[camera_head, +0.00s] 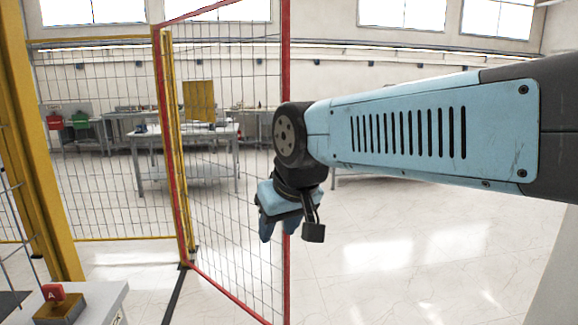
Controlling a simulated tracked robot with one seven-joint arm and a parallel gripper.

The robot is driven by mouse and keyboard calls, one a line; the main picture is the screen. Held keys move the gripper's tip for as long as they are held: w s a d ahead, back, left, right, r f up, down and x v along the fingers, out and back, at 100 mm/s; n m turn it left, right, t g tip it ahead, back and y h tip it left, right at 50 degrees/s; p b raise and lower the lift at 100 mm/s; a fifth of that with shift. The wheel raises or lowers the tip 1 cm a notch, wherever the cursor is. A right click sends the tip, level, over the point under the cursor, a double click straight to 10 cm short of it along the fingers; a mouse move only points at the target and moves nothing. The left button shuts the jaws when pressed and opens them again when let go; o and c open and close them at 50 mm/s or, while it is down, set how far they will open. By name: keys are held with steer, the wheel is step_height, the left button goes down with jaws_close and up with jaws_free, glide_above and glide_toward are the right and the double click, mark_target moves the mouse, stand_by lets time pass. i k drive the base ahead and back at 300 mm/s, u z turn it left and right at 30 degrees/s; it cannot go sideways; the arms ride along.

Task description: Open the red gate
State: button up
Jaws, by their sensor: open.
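The red gate (287,75) is a red frame filled with wire mesh, left of the picture's middle. Its far upright stands beside a yellow post, and its near upright runs from top to bottom of the view. The gate stands at an angle to the fence behind it, with open floor to its right. My gripper (279,232) points down in front of the near upright and hides part of it. Its blue fingers are apart, and I see nothing held. I cannot tell whether they touch the upright.
A thick yellow post (40,140) and yellow-framed mesh fence (95,190) stand at left. Workbenches (187,135) stand behind the mesh. The white floor (400,245) at right is clear.

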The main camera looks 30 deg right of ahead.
mark_target(197, 96)
steer(key=z, duration=0.15)
steer(key=k, duration=0.2)
steer(key=z, duration=1.05)
steer(key=i, duration=1.7)
